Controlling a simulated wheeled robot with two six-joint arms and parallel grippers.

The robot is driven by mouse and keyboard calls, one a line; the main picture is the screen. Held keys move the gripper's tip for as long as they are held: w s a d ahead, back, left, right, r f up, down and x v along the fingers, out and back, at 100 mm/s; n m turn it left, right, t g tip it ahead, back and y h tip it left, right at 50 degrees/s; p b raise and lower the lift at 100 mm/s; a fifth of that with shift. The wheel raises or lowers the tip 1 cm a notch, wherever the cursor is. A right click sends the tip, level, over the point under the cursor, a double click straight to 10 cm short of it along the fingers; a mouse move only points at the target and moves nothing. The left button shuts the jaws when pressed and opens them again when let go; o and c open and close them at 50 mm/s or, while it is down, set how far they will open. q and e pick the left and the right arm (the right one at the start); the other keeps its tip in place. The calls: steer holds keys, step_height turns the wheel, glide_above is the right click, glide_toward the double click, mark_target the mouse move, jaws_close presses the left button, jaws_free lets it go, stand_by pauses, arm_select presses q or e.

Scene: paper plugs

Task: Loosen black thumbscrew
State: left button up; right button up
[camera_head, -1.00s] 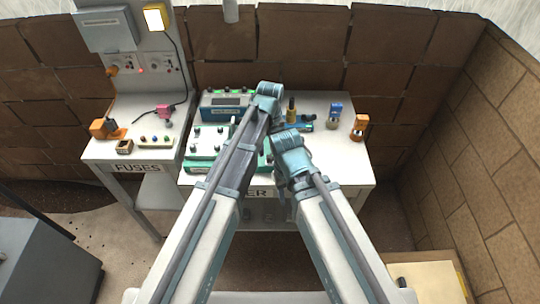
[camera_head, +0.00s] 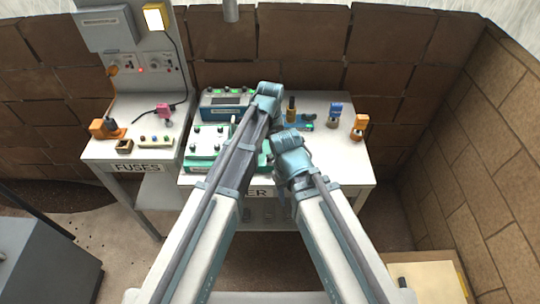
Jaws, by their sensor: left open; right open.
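A white and green panel unit (camera_head: 205,140) with small dark knobs (camera_head: 197,129) lies on the white table, left of my arms. I cannot single out the black thumbscrew; the knobs are tiny and my arms cover part of the unit. My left gripper (camera_head: 268,92) is over the table's back half, beside a blue-grey unit with green lights (camera_head: 225,105). My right gripper (camera_head: 288,142) is lower, over the middle of the table, right of the panel unit. Both are open and seem empty, with their fingers largely hidden by the wrists.
A blue-topped piece (camera_head: 335,113) and an orange piece (camera_head: 359,125) stand at right. The fuses table (camera_head: 105,150) adjoins on the left. The table's right front is clear.

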mark_target(270, 156)
arm_select(q)
steer(key=shift+f+b, duration=1.8)
steer(key=shift+f, duration=0.1)
jaws_close()
